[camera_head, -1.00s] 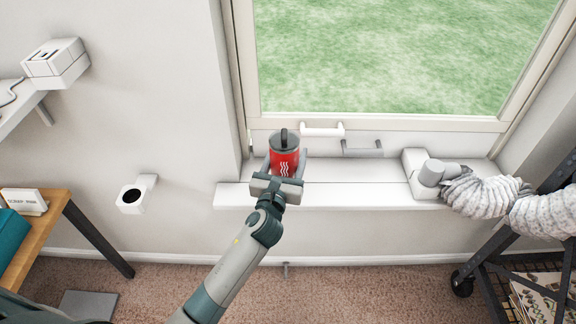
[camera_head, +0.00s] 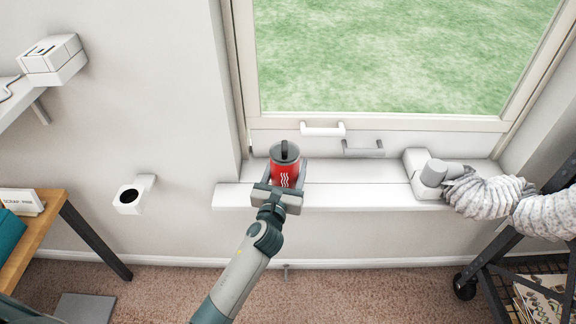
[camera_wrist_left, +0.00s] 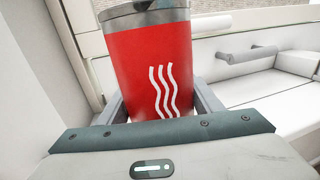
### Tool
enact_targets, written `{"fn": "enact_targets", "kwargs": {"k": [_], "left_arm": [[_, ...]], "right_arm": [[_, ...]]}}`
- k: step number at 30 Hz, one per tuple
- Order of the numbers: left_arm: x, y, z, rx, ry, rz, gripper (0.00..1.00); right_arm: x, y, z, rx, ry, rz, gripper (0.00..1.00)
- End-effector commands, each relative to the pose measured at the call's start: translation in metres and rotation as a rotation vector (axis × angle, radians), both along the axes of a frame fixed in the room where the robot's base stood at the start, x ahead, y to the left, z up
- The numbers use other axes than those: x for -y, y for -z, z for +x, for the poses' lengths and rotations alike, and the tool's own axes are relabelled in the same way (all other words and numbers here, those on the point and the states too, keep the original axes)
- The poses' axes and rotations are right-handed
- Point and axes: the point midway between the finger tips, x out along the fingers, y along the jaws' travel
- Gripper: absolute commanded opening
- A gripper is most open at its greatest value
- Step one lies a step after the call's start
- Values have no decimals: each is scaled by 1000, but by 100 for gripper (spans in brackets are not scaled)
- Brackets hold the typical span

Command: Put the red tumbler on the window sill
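The red tumbler (camera_head: 285,173) with a dark grey lid and white wavy lines is upright at the left part of the window sill (camera_head: 350,196). My left gripper (camera_head: 285,184) has its fingers on both sides of it. In the left wrist view the tumbler (camera_wrist_left: 155,70) fills the space between the fingers (camera_wrist_left: 160,108), which appear to press its lower sides. Its base is hidden by the gripper, so I cannot tell whether it touches the sill. My right gripper is not in view.
A white box with a grey pipe (camera_head: 430,174) and a ribbed hose (camera_head: 490,196) occupy the sill's right end. A white handle (camera_head: 322,129) and a grey handle (camera_head: 362,149) are behind the sill. The sill's middle is clear.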

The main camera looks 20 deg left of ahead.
Motion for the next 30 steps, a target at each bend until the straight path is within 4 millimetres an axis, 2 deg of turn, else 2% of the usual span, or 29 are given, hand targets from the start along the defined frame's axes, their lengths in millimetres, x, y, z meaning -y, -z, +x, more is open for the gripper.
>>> {"fn": "enact_targets", "kwargs": {"k": [1,2,14,17,23,30], "left_arm": [[0,0,0,0,0,0,72],[0,0,0,0,0,0,76],[0,-4,0,1,0,-1,76],[0,-2,-7,-1,1,0,76],[2,-2,-32,-1,1,0,76],[4,-1,-75,-2,1,-1,76]], "right_arm": [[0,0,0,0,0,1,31],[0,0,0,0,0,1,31],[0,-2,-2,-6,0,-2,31],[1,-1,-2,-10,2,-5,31],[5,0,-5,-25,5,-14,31],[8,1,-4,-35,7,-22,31]]}}
